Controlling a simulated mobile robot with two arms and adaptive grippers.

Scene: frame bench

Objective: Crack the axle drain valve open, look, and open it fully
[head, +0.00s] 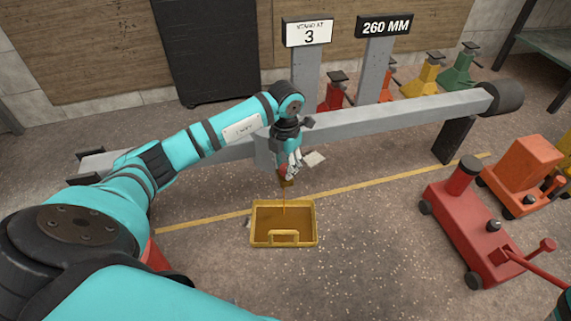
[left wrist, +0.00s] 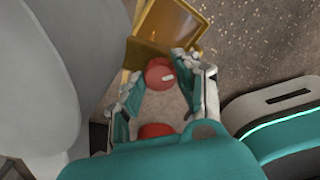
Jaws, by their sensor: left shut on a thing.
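The axle drain valve hangs below the grey beam (head: 390,117); its brass-coloured body (head: 286,182) shows under my left gripper (head: 290,166). My left gripper is shut on the valve's red handle (left wrist: 158,74), which sits between the fingers in the left wrist view; the fingers partly hide it. The yellow drain tray (head: 283,241) stands on the floor below the valve and looks brown inside. A thin amber line runs from the valve down to the tray. I cannot tell the exact handle angle. My right gripper is not in view.
A red floor jack (head: 470,230) and an orange machine (head: 525,170) stand at the right. Several coloured jack stands are behind the beam. Signs reading "3" (head: 308,33) and "260 MM" (head: 388,25) stand at the back. The floor right of the tray is clear.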

